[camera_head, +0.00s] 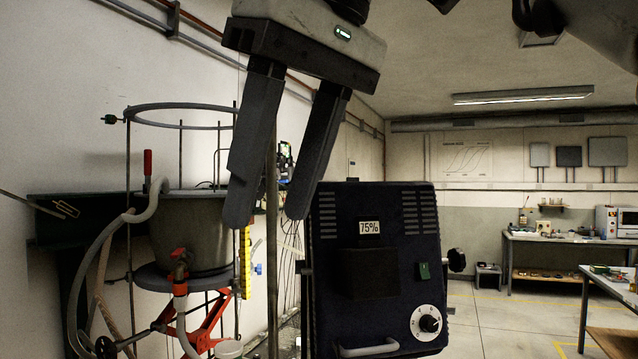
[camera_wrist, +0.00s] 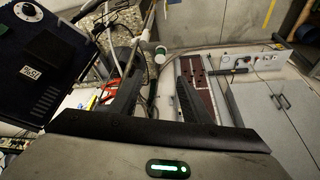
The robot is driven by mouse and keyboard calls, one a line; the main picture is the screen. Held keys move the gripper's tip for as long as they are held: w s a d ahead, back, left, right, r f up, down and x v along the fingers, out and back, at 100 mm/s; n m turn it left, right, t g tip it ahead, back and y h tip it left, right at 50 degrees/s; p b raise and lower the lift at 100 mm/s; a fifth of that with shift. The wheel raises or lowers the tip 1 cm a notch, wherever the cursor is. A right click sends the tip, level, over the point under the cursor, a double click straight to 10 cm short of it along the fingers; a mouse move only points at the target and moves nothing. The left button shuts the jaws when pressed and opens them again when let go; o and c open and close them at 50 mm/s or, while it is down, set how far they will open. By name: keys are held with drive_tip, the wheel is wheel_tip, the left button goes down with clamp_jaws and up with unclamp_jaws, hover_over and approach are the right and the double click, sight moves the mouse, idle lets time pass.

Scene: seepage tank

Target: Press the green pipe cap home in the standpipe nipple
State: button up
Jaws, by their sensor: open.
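My gripper (camera_head: 268,218) hangs fingers down at the upper middle of the head view, open and empty. In the wrist view its two dark fingers (camera_wrist: 158,54) stand well apart. A small pale cylinder with a green end (camera_wrist: 160,55) shows between and beyond the fingertips, beside a grey pole; it looks like the cap and nipple. I cannot tell how deep the cap sits. In the head view a grey upright pipe (camera_head: 271,270) runs down behind the gap between the fingers. No cap can be made out there.
A dark box with a dial and a 75% label (camera_head: 375,265) stands close right of the fingers. A grey tank (camera_head: 190,235) in a ringed frame with hoses and a red valve stands at left. Benches (camera_head: 560,238) are far right. The wrist view shows a power strip (camera_wrist: 268,62).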

sight(227, 346)
drive_tip(key=shift+a, duration=0.1)
idle(0.3)
drive_tip(key=c, duration=0.4)
drive_tip(key=shift+w+a+f, duration=0.1)
drive_tip(key=shift+w+f, duration=0.05)
drive_tip(key=shift+f, duration=0.1)
drive_tip(key=c, duration=0.3)
drive_tip(key=w+a+f+n, duration=0.1)
drive_tip(key=f, duration=0.1)
drive_tip(key=w+f+n+g, duration=0.1)
drive_tip(key=f+n, duration=0.1)
drive_tip(key=w+a+f+n, duration=0.1)
drive_tip(key=f, duration=0.1)
drive_tip(key=shift+w+a+f+n+g, duration=0.2)
drive_tip(key=shift+w+a+n+g, duration=0.1)
drive_tip(key=shift+g, duration=0.1)
clamp_jaws()
drive_tip(key=shift+n, duration=0.3)
drive_tip(key=shift+b+x, duration=0.7)
drive_tip(key=shift+x, duration=2.7)
